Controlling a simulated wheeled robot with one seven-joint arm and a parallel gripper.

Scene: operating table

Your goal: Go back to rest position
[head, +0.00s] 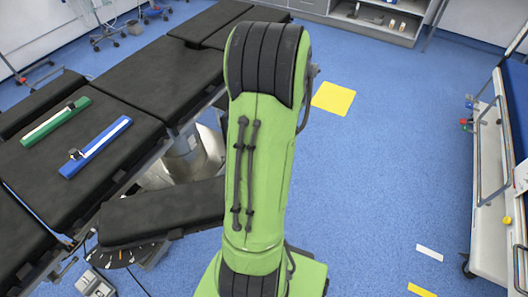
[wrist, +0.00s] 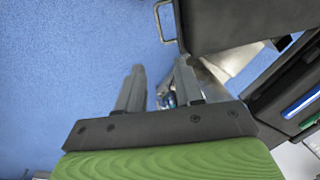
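My gripper (wrist: 160,80) shows in the wrist view with its two fingers apart and no object held between them. It points down past the edge of the black operating table (wrist: 235,22), over the blue floor. In the head view my green arm stands folded in the middle of the picture and my gripper is hidden. The operating table (head: 142,82) is to the left of my arm there.
A blue bar (head: 97,148) and a green bar (head: 56,122) lie on the table; they also show at the wrist view's right edge. A bed (head: 492,190) stands right. A yellow floor mark (head: 333,98) lies behind my arm. Floor between is clear.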

